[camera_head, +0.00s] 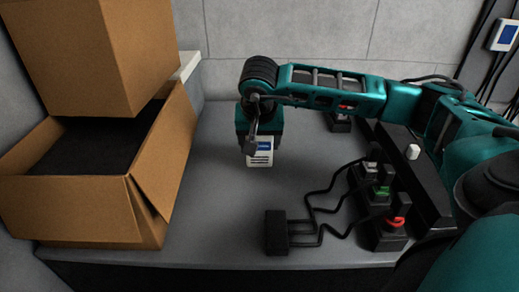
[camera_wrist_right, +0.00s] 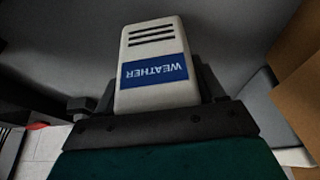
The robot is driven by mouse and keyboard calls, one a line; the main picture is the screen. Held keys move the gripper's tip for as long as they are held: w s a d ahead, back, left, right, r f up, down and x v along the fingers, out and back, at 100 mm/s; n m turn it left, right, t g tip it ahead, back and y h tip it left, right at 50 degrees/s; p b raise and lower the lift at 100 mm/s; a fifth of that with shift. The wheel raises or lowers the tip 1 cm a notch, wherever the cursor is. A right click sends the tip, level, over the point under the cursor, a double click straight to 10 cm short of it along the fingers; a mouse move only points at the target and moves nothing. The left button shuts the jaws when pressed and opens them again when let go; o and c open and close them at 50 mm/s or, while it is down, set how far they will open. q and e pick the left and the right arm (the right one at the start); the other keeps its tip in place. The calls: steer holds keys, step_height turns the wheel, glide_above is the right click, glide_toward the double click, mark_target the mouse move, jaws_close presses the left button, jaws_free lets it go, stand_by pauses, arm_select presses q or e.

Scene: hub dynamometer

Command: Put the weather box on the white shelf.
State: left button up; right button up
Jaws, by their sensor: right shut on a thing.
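The weather box (camera_head: 260,153) is a small white box with a blue label and dark slots. In the right wrist view the weather box (camera_wrist_right: 155,65) shows the word WEATHER upside down on its label. My right gripper (camera_head: 259,138) is shut on it and holds it over the grey table in the head view. The right gripper (camera_wrist_right: 155,112) also shows in the wrist view, with a dark finger at each side of the box. A pale ledge (camera_head: 187,65) behind the cardboard boxes may be the white shelf; most of it is hidden. My left gripper is not in view.
An open cardboard box (camera_head: 155,165) stands at the left, with another cardboard box (camera_head: 95,50) above it. A black block with cables (camera_head: 277,232) and dark sockets with coloured plugs (camera_head: 383,192) lie at the right. The table (camera_head: 210,225) is clear between them.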

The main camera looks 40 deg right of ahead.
mark_target(259, 150)
steer(key=shift+f, duration=1.4)
steer(key=shift+f, duration=0.15)
steer(key=o, duration=1.3)
steer(key=shift+c, duration=0.2)
